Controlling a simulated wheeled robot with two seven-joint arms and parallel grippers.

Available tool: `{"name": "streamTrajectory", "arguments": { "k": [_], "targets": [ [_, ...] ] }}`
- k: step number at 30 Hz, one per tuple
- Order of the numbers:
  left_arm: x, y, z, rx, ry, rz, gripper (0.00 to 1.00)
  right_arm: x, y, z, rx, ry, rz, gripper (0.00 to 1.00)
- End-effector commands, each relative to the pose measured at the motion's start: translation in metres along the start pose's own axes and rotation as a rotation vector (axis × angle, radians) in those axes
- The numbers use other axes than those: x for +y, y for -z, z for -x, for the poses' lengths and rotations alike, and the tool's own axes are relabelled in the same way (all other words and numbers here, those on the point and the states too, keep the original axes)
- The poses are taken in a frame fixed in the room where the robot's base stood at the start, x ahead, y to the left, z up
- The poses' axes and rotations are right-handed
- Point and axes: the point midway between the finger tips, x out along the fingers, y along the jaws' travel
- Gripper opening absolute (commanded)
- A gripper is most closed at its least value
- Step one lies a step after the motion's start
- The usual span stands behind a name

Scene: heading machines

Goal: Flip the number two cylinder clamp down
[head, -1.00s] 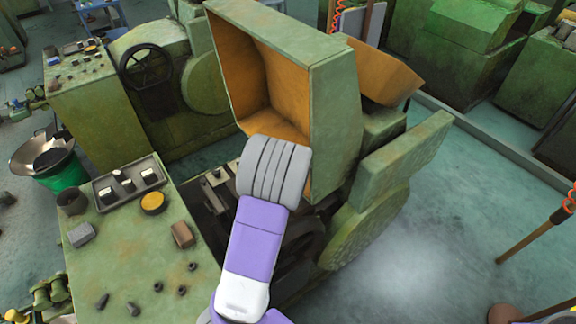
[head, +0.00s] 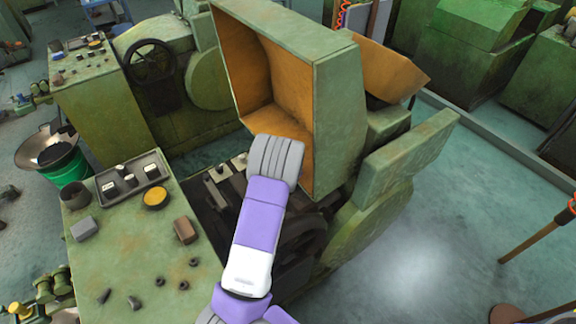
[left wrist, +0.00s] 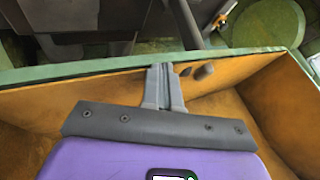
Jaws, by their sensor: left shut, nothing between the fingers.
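The heading machine's green hood (head: 335,110) stands open with its orange inside showing. Below it lies the dark machine bed with grey metal parts (head: 218,183). I cannot pick out the number two cylinder clamp among these parts; my arm covers some of them. My left arm reaches up over the bed, its grey ribbed wrist in front of the hood's opening, and its fingers are hidden in the head view. In the left wrist view my left gripper (left wrist: 164,72) is shut and empty, over the hood's orange inside near its green rim (left wrist: 110,66). My right gripper is not in view.
A green control table (head: 100,230) with small loose parts, a tray (head: 130,178) and a yellow button-like disc (head: 155,196) stands left of the bed. A green bucket (head: 68,168) is at far left. The floor at right is open, with a wooden pole (head: 535,240).

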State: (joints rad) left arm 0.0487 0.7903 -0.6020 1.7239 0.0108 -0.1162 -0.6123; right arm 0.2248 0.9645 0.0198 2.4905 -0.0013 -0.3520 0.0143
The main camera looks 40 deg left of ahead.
Motion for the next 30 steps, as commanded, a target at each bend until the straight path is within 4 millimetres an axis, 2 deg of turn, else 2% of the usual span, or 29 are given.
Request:
{"name": "streamTrajectory", "arguments": {
  "k": [6, 22, 30],
  "targets": [
    [-0.013, 0.001, -0.005, 0.000, -0.001, -0.001, 0.00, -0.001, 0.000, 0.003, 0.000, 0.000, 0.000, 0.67],
    [-0.017, 0.001, -0.006, -0.003, -0.010, 0.005, 0.00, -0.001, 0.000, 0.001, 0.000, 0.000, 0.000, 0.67],
    [-0.036, -0.001, -0.007, -0.018, -0.082, 0.045, 0.00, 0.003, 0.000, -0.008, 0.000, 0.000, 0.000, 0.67]
  ]
}}
